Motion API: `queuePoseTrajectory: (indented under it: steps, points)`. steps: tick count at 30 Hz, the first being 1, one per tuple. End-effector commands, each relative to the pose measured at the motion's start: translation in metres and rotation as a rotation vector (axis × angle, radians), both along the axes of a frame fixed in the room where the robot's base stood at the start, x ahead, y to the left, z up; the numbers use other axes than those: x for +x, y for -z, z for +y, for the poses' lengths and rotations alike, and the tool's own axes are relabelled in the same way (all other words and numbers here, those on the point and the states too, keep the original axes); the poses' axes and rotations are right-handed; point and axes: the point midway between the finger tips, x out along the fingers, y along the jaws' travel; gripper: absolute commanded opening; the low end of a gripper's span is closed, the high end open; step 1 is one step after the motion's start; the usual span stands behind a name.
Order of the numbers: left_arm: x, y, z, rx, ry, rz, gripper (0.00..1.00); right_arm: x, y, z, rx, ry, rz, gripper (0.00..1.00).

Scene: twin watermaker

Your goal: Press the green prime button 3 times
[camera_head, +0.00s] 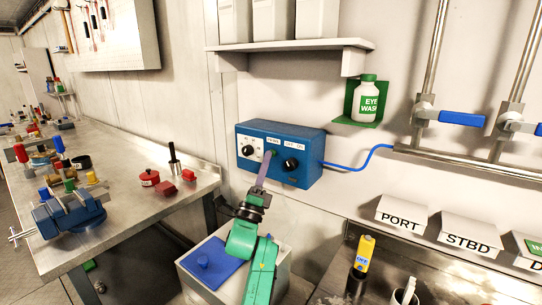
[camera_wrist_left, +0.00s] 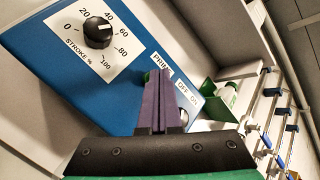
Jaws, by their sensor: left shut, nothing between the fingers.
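The blue control box (camera_head: 262,178) is fixed to the wall. It has a white stroke dial and a black knob on its front. The green prime button (camera_head: 274,153) sits between them, under the PRIME label. My left gripper (camera_head: 267,161) is shut and empty, its purple fingertips at or just in front of the button. In the left wrist view the shut fingers (camera_wrist_left: 158,90) point at the box (camera_wrist_left: 70,60). A sliver of the green button (camera_wrist_left: 147,75) shows beside their tips; the rest is hidden. I cannot tell whether they touch it. My right gripper is not in view.
A blue hose (camera_head: 358,163) runs right from the box. An eyewash bottle (camera_head: 369,98) stands on a green bracket to the right. A blue-lidded bin (camera_head: 211,262) stands below. The workbench (camera_head: 115,190) at left holds a blue vise (camera_head: 68,218).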

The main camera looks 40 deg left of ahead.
Motion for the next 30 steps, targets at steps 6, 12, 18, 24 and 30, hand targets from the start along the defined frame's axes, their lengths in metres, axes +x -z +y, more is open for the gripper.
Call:
queuePoseTrajectory:
  steps: [6, 12, 18, 24, 30]
  points:
    - [0.003, 0.001, 0.0, 0.0, 0.0, 0.0, 0.0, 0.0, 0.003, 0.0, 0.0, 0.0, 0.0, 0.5]
    - [0.005, 0.0, 0.0, 0.001, 0.0, -0.001, 0.0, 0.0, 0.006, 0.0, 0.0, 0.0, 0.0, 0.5]
    - [0.006, 0.0, 0.0, 0.0, 0.0, 0.0, 0.0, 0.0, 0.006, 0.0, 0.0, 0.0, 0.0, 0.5]
    - [0.005, 0.0, 0.0, 0.0, 0.0, 0.0, 0.0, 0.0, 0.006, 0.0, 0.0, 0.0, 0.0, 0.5]
    - [-0.005, 0.0, 0.0, -0.001, 0.0, 0.001, 0.0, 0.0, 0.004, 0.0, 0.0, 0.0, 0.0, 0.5]
